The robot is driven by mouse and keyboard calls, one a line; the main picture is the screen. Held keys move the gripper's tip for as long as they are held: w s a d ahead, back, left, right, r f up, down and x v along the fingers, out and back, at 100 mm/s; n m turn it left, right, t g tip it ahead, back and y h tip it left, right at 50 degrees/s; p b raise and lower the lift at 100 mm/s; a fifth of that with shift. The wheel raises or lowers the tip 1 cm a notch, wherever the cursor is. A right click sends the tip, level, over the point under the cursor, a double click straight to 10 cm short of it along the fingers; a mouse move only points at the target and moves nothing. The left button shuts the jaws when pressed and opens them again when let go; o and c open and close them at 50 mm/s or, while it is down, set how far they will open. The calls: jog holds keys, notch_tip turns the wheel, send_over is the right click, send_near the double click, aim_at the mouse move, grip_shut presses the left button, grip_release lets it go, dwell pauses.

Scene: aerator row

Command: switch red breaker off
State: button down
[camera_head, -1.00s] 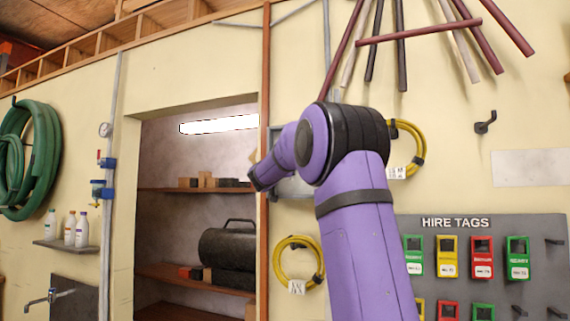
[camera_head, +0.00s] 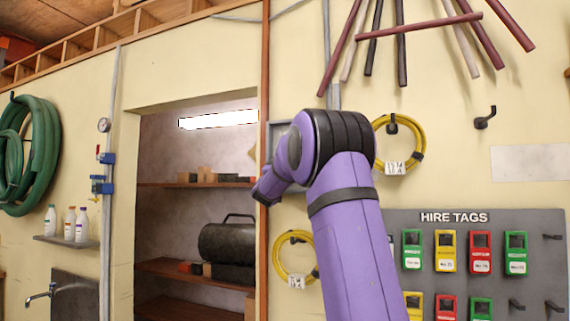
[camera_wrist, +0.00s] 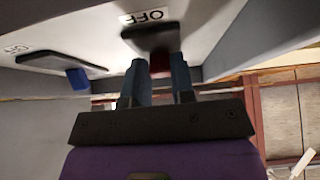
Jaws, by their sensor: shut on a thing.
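In the wrist view, my gripper (camera_wrist: 158,62) has its two blue-grey fingers closed around a small red lever (camera_wrist: 160,70), the red breaker. The lever comes out of a dark plate (camera_wrist: 150,38) on a pale panel, with an OFF label (camera_wrist: 143,16) at the plate's edge. Much of the lever is hidden between the fingers. To the left, a blue lever (camera_wrist: 78,78) stands on a similar dark plate. In the head view, my arm hides the gripper and the breakers; part of a grey box (camera_head: 274,132) shows behind it.
In the wrist view, grey box walls stand close on both sides of the gripper. In the head view, yellow coils (camera_head: 419,146) hang near my arm. A hire tags board (camera_head: 400,221) is at the right, and a shelved recess (camera_head: 185,160) at the left.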

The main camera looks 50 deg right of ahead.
jog(key=c, duration=1)
grip_release()
jog(key=shift+o, duration=0.2)
jog(key=v, duration=1.1)
jog(key=shift+d, duration=0.1)
